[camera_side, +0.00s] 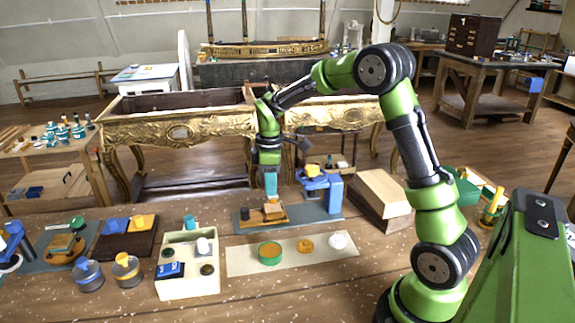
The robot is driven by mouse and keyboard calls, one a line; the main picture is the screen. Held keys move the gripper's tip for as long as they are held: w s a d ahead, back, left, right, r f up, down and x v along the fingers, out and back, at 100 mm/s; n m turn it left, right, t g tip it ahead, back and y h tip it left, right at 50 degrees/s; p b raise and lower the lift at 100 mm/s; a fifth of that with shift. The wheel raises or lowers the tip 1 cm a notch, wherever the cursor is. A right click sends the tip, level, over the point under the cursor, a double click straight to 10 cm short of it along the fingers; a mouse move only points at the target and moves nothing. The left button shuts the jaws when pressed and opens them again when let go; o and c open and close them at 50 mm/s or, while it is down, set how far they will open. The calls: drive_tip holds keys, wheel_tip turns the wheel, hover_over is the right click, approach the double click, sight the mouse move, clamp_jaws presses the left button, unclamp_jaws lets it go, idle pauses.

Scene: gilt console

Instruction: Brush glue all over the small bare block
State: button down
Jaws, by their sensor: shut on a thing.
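My gripper (270,168) points straight down over the grey-blue mat (245,226) and is shut on a teal upright piece (271,184), which looks like the brush handle. Its lower end is right over a small tan wooden block (273,209), which sits on an orange-brown wooden base on the mat. I cannot tell whether the brush tip touches the block, or whether the block bears glue. A green round dish with orange contents (270,253), perhaps the glue, stands on a pale strip in front.
A blue clamp-like device (328,190) stands close to the right of the block. A yellow ring (306,246) and white disc (338,241) lie on the pale strip. A cream caddy (190,275) stands front left. Wooden boxes (383,195) are at right; a gilt console (180,132) stands behind.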

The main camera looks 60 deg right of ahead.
drive_tip(key=shift+f, duration=2.15)
drive_tip(key=shift+w+d, duration=1.65)
drive_tip(key=shift+s+a, duration=1.65)
drive_tip(key=shift+a, duration=0.05)
drive_tip(key=shift+w+d, duration=1.75)
drive_tip(key=shift+d, duration=0.05)
drive_tip(key=shift+s+a, duration=1.85)
drive_tip(key=shift+s+d, duration=0.3)
drive_tip(key=shift+d, duration=0.2)
drive_tip(key=shift+w+d, duration=1.7)
drive_tip(key=shift+w, duration=0.1)
wheel_tip(320, 180, up, 8)
drive_tip(key=shift+f, duration=0.1)
